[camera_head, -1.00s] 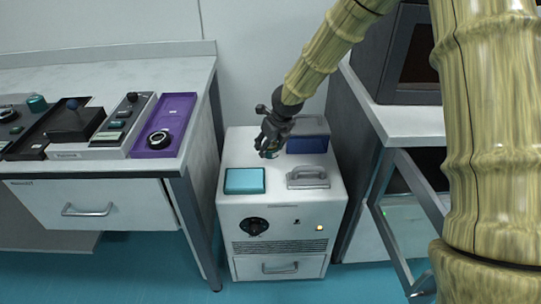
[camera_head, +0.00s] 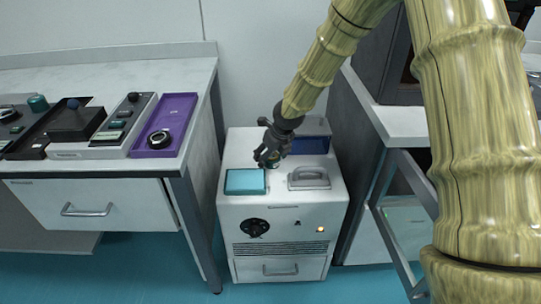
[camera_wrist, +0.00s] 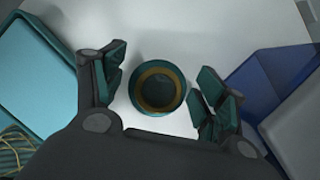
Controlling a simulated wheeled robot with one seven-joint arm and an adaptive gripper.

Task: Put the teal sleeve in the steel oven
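A round, dark teal piece with a brass-coloured inner ring (camera_wrist: 160,85) stands on the white cabinet top in the wrist view; it looks like the teal sleeve. My gripper (camera_wrist: 158,88) is open, with one finger on each side of it and gaps between. In the head view my gripper (camera_head: 269,161) points down over the cabinet top and mostly hides the sleeve. A dark grey box (camera_head: 374,58) on the right bench may be the steel oven; my arm covers much of it, and its door state cannot be told.
The white cabinet (camera_head: 281,215) carries a teal tray (camera_head: 245,182), a grey handle (camera_head: 309,178) and a blue bin (camera_head: 311,143) close around my gripper. The left bench (camera_head: 100,66) holds a purple tray (camera_head: 172,112) and control boxes. The right bench (camera_head: 402,122) has a bare front edge.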

